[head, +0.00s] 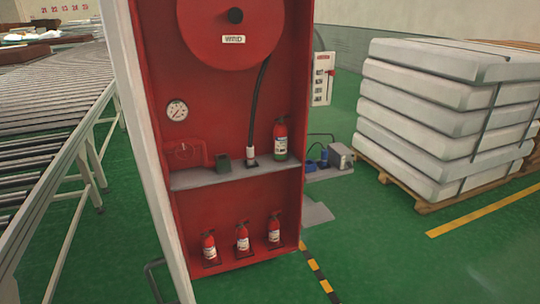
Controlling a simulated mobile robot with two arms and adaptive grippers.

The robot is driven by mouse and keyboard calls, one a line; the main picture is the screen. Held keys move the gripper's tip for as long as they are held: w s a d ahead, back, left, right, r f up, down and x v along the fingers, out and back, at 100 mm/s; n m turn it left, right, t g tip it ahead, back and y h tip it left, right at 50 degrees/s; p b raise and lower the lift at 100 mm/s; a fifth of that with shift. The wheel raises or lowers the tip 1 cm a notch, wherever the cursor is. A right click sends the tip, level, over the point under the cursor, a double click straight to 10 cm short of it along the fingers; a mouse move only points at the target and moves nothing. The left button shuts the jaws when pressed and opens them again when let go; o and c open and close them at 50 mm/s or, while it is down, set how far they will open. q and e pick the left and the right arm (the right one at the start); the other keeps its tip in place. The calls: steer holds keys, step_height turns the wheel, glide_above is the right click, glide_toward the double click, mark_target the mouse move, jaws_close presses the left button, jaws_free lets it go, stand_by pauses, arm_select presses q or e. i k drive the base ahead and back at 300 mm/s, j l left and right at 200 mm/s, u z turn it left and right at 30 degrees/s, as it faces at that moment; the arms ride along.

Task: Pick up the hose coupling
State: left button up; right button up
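A red hose cabinet (290,25) stands open at the centre. A black hose (258,100) hangs from the red reel (225,45) at its top. The hose runs down to a small whitish fitting (250,153), which looks like the hose coupling and stands upright at the grey shelf (235,175). Neither of my grippers is in view.
A fire extinguisher (280,139) stands close right of the fitting. Several smaller extinguishers (242,238) stand below. A roller conveyor (55,90) is at left, stacked mattresses (440,110) on a pallet (420,203) at right. Green floor (400,270) is clear at front right.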

mark_target(251, 151)
steer(key=i+l+z, duration=0.25)
steer(key=i+l, duration=0.6)
steer(key=l, duration=0.1)
